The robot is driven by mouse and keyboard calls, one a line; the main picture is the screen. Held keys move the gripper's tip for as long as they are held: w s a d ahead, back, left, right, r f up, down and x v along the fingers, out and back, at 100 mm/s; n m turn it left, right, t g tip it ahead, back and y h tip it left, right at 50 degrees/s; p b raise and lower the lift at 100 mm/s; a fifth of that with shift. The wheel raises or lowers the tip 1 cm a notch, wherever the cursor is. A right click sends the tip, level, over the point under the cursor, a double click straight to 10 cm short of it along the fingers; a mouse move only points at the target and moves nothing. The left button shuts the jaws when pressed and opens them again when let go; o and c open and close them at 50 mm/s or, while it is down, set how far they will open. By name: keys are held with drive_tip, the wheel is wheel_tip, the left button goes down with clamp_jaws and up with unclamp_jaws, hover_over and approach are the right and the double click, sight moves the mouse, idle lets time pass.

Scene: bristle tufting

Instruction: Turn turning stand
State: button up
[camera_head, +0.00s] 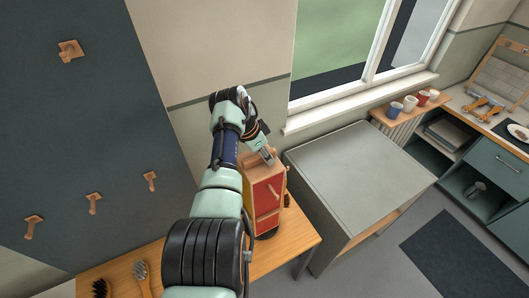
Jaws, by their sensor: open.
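A block-shaped wooden unit with red and orange faces (264,196) stands on the wooden bench. It appears to be the turning stand, with a dark base (268,234) at its foot. My gripper (268,157) is open at the top of the unit, close to its upper edge. I cannot tell whether the fingers touch it. My arm crosses in front and hides the unit's left side.
The wooden bench (297,238) holds two brushes (142,276) at its front left. A grey-topped table (352,168) stands to the right. Wooden pegs (93,202) stick out from the dark wall panel. Several mugs (396,109) stand on a shelf below the window.

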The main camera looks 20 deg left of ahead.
drive_tip(key=v, duration=1.2)
drive_tip(key=s+d+f+n+t+y+p, duration=0.1)
drive_tip(key=d+f+n+t+p, duration=0.15)
drive_tip(key=d, duration=0.35)
drive_tip(key=s+d+f+n+t+y+p, duration=0.1)
drive_tip(key=d+f+n+t+p, duration=0.15)
drive_tip(key=d, duration=0.45)
drive_tip(key=s+d+r+n+t+p, duration=0.1)
drive_tip(key=s+d+r+t+p, duration=0.1)
drive_tip(key=s, duration=0.7)
drive_tip(key=s+d+r+n+t+p, duration=0.2)
drive_tip(key=s+d+r, duration=0.3)
drive_tip(key=s, duration=0.4)
drive_tip(key=shift+d+r+y, duration=0.35)
drive_tip(key=shift+d+y, duration=0.05)
drive_tip(key=shift+d, duration=0.5)
